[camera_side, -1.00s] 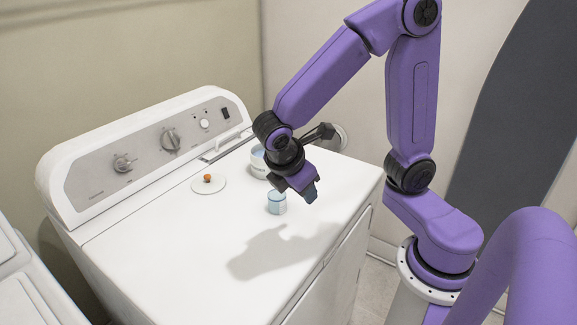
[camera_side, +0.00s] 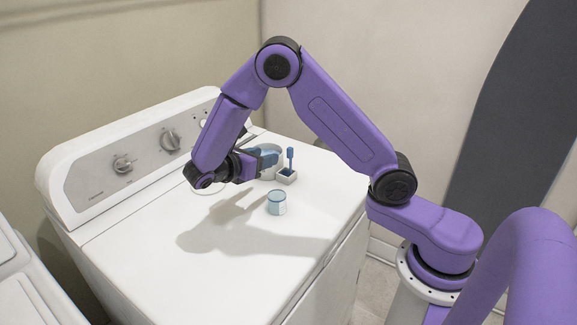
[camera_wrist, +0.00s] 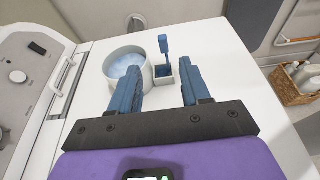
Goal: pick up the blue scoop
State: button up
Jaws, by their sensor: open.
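The blue scoop (camera_side: 290,155) stands upright, its handle up and its lower end inside a small white box (camera_side: 287,178) on top of the white washer. In the wrist view the scoop (camera_wrist: 163,46) and the box (camera_wrist: 164,80) lie just beyond my fingertips, between the two fingers as seen. My gripper (camera_side: 270,156) points toward the scoop from the left, above the washer top. Its blue fingers are apart and empty in the wrist view (camera_wrist: 162,72). The scoop's lower end is mostly hidden by the box walls.
A round white tub (camera_wrist: 146,60) with pale blue contents stands left of the box, close to my left finger. A small pale blue jar (camera_side: 277,204) stands in front of the box. The washer's control panel (camera_side: 150,148) rises at the back. A wicker basket (camera_wrist: 291,90) is off to the right.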

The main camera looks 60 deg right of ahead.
aim_at(288, 152)
jog(key=shift+s+f+x, duration=0.1)
jog(key=shift+s+x, duration=0.05)
jog(key=shift+x, duration=3.45)
jog(key=shift+s+f+x, duration=0.1)
jog(key=shift+f+x, duration=0.05)
jog(key=shift+x, duration=3.45)
jog(key=shift+a, duration=0.1)
grip_shut()
